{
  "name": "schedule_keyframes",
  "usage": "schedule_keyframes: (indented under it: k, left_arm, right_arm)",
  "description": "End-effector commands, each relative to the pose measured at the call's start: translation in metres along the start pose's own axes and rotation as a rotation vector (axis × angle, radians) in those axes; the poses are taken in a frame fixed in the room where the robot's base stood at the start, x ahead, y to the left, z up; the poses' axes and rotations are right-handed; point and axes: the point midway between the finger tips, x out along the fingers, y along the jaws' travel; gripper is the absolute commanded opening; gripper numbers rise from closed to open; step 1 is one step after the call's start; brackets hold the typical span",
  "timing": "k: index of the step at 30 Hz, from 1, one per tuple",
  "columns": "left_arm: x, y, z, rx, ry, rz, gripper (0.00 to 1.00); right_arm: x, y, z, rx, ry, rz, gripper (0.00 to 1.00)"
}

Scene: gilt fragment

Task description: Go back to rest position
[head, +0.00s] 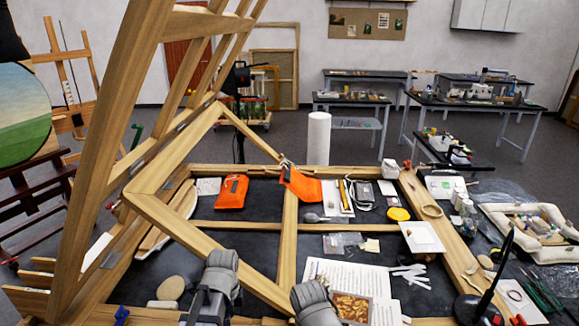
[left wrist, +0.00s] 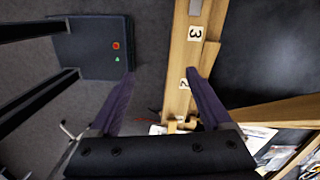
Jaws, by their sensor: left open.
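My left gripper (left wrist: 160,76) is open in the left wrist view, with its two dark fingers spread apart and nothing between them. Its right finger overlaps the edge of a wooden beam (left wrist: 180,60) that carries white tiles numbered 3 and 2; I cannot tell whether they touch. In the head view only grey parts of my arms show at the bottom edge, and no fingertips can be made out. My right gripper is not visible in either view.
A large wooden frame (head: 160,110) rises at the left over the dark worktable (head: 240,243). Orange pouches (head: 232,192), papers (head: 335,275) and a white card (head: 422,237) lie on it. A black lamp (head: 497,270) stands at right. Open floor (head: 360,150) lies behind.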

Motion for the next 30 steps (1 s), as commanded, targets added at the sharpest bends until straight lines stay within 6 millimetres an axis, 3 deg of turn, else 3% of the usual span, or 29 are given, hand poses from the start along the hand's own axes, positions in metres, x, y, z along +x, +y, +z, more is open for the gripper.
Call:
schedule_keyframes:
  k: [6, 15, 21, 30]
  left_arm:
    - [0.013, 0.046, -0.046, -0.434, -0.025, -0.007, 0.82]
    - [0.023, 0.094, -0.084, -0.937, -0.046, -0.033, 0.82]
    - [0.025, 0.105, -0.092, -1.082, -0.050, -0.043, 0.82]
    - [0.025, 0.106, -0.093, -1.104, -0.050, -0.045, 0.82]
  right_arm:
    - [0.015, -0.001, -0.001, -0.001, 0.000, 0.000, 0.50]
    - [0.026, -0.003, -0.002, -0.001, 0.000, 0.000, 0.50]
    - [0.028, -0.003, -0.002, -0.001, 0.000, 0.000, 0.50]
    - [0.028, -0.003, -0.002, -0.001, 0.000, 0.000, 0.50]
